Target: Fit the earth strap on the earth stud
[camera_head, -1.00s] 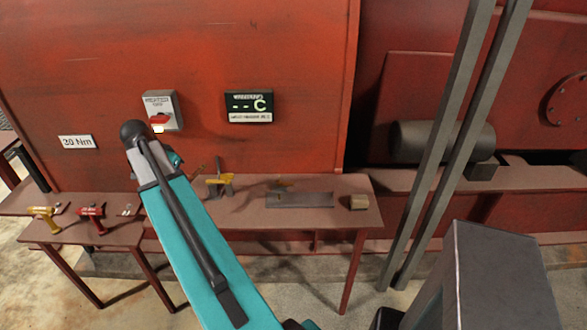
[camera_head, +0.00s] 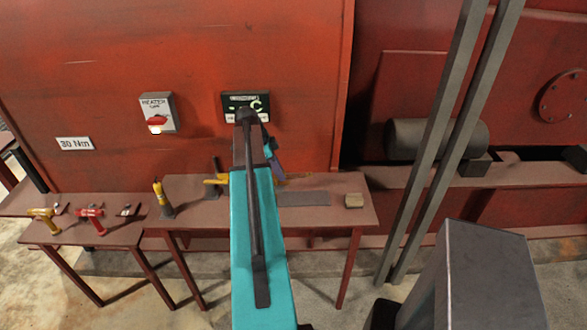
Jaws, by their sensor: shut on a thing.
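My gripper (camera_head: 274,163) shows only in part, beside the end of my teal arm and in front of the red wall above the bench. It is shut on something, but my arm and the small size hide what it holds. A small yellowish piece shows just below it, and I cannot tell if it is held or on the bench. I cannot make out the earth strap or the earth stud for sure. A dark grey flat plate (camera_head: 304,199) lies on the bench (camera_head: 335,216) to the right of my arm.
Yellow (camera_head: 43,218) and red (camera_head: 90,216) drill-like tools lie at left. A heater switch (camera_head: 157,113) and partly covered display (camera_head: 258,102) are on the wall.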

